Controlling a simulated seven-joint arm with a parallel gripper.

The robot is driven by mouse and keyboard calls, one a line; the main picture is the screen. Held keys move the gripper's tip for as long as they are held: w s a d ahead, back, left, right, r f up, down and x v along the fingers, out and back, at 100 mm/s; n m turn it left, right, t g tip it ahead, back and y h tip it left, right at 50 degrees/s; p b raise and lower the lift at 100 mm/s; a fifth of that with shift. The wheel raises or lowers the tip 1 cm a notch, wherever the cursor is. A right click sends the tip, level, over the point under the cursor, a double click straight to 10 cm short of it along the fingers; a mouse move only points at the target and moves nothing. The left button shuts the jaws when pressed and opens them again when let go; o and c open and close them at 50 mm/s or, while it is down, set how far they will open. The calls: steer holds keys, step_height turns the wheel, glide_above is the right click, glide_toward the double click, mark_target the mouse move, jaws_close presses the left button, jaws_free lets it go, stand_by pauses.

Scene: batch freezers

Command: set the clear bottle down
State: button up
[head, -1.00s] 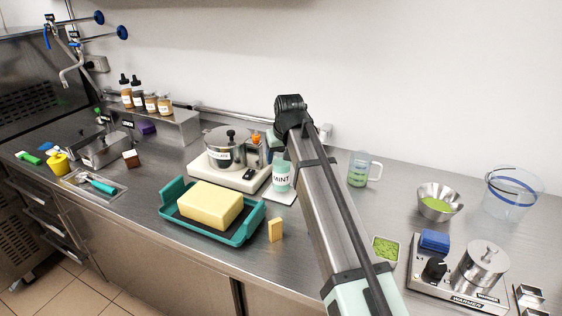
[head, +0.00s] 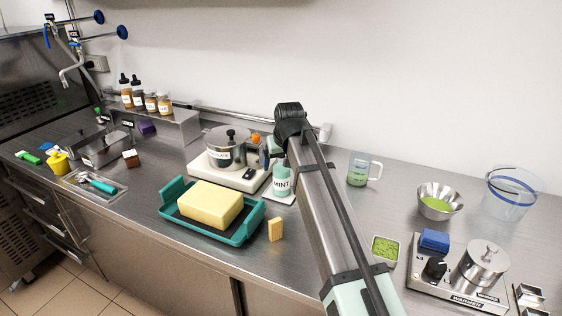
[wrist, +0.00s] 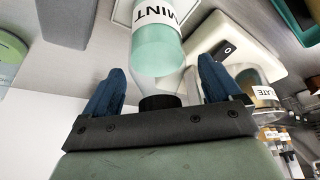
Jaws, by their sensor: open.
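The clear bottle (head: 281,183) has pale green contents and a white MINT label. It stands upright on a small white mat (head: 289,200), partly behind my arm in the head view. In the wrist view the bottle (wrist: 158,45) shows with its black cap towards my palm. My gripper (wrist: 160,66) is open, with one blue finger on each side of the bottle's upper part and gaps between the fingers and the bottle. In the head view the gripper is largely hidden behind my arm.
In front are a teal tray (head: 238,237) with a yellow block and a small yellow piece (head: 276,229). A measuring jug (head: 358,169) stands to the right, with bare steel counter around it.

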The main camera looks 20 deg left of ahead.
steer(key=v, duration=1.2)
steer(key=shift+r, duration=0.1)
stand_by(0.4)
